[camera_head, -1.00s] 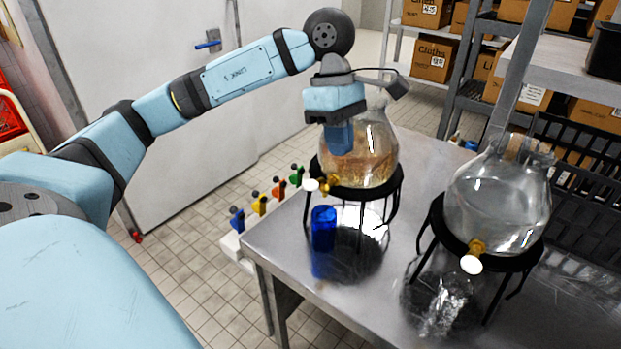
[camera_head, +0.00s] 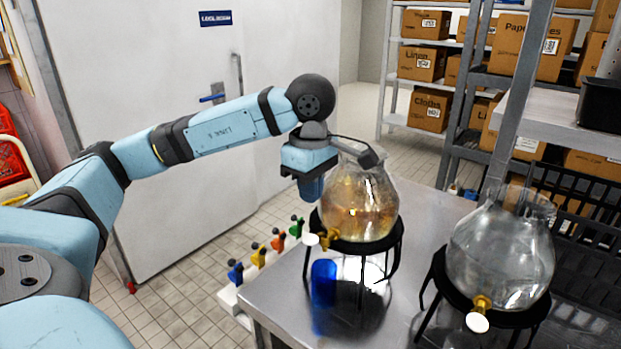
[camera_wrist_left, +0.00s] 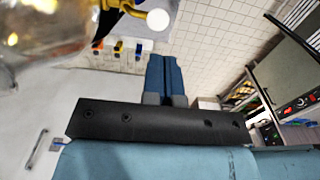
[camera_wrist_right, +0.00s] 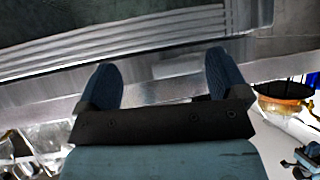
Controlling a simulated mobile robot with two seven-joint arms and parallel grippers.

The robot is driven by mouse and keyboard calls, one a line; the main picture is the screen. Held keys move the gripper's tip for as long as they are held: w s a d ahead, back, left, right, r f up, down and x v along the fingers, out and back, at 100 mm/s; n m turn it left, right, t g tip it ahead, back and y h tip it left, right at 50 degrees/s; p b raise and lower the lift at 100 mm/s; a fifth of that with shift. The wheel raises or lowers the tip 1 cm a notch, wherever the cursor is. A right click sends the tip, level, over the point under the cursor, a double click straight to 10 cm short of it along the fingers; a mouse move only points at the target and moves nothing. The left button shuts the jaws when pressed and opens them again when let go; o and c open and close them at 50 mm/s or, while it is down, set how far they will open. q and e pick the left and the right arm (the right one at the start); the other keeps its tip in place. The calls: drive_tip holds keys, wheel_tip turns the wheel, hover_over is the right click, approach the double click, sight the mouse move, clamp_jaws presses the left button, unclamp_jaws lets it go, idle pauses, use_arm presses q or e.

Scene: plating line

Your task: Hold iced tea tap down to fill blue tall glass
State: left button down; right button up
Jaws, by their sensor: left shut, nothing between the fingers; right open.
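The iced tea dispenser (camera_head: 360,205) is a round glass jar with amber liquid on a black stand. Its brass tap with a white knob (camera_head: 310,239) faces front left; the knob also shows in the left wrist view (camera_wrist_left: 158,19). The blue tall glass (camera_head: 323,284) stands upright on the steel table below the tap. My left gripper (camera_head: 310,190) is shut and empty, pointing down beside the jar, above the knob and apart from it. In the left wrist view its blue fingers (camera_wrist_left: 165,76) are together. My right gripper (camera_wrist_right: 163,85) is open and empty in its wrist view.
A second dispenser (camera_head: 500,250) with clear liquid stands on the right of the steel table (camera_head: 400,320). Several coloured taps (camera_head: 258,255) line a white rail at the table's left edge. Shelves with boxes (camera_head: 424,110) stand behind.

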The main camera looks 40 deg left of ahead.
sight(311, 240)
use_arm(q)
wheel_tip(311, 240, down, 9)
drive_tip(key=shift+f+p, duration=0.1)
drive_tip(key=shift+p, duration=0.5)
use_arm(e)
drive_tip(key=shift+r, duration=0.65)
